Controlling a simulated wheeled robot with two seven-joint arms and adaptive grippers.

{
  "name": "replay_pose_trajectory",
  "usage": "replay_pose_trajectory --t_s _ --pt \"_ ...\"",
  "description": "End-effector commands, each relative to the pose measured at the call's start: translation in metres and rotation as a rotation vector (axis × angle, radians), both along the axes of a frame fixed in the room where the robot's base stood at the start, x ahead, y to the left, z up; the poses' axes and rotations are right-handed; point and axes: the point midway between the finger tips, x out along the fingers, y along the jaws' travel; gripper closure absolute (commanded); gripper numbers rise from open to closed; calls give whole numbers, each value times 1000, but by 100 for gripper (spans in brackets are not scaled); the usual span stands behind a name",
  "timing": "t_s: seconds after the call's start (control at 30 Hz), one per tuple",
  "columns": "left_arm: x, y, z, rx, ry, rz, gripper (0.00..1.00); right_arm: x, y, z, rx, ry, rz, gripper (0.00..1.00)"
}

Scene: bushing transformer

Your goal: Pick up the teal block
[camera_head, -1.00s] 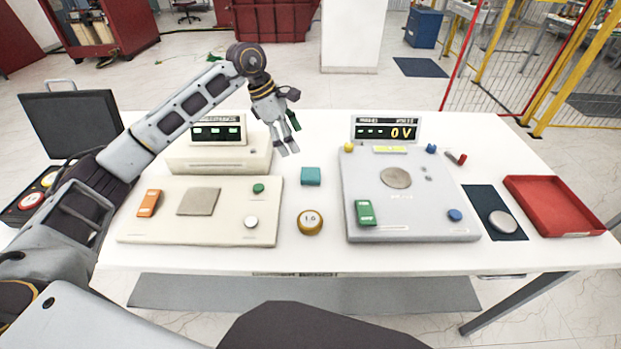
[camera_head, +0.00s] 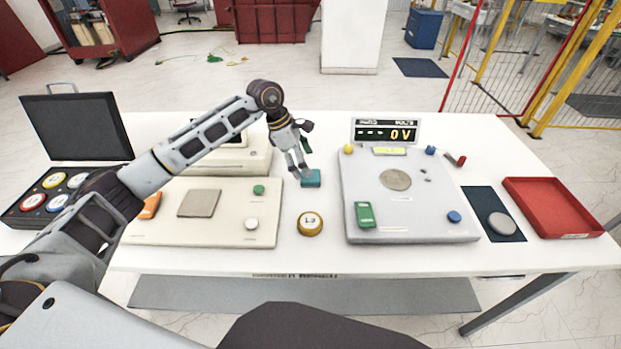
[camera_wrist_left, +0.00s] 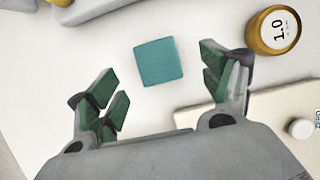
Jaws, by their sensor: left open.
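The teal block (camera_head: 311,179) lies on the white table between the cream panel and the grey panel. In the left wrist view the teal block (camera_wrist_left: 159,62) shows whole, ahead of the fingertips and between their lines. My left gripper (camera_head: 299,174) is just above and beside the block at its left in the head view. Its green-padded fingers (camera_wrist_left: 163,75) are spread apart and empty. I cannot tell whether a finger touches the block. My right gripper is not in view.
A round gold weight (camera_head: 310,223) stands in front of the block. The cream panel (camera_head: 225,228) is at left, the grey panel (camera_head: 405,215) at right. A red tray (camera_head: 553,205) lies at the far right. An open black case (camera_head: 75,127) stands at left.

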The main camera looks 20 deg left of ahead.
Motion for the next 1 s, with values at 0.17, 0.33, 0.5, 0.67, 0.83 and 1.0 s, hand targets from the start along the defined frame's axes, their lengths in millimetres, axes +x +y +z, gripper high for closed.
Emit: replay_pose_trajectory --t_s 0.17,0.33,0.5,0.67,0.83,1.0 --pt "0 -1 -2 0 0 0 20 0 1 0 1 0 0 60" --pt "0 -1 -2 0 0 0 20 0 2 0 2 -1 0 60" --pt "1 -2 -7 0 1 1 20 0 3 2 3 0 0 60" --pt "4 -6 -21 -1 3 1 20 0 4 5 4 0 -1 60" --pt "7 -12 -39 -1 3 0 20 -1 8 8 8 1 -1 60" --pt "9 -16 -50 0 0 0 20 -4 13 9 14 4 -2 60"
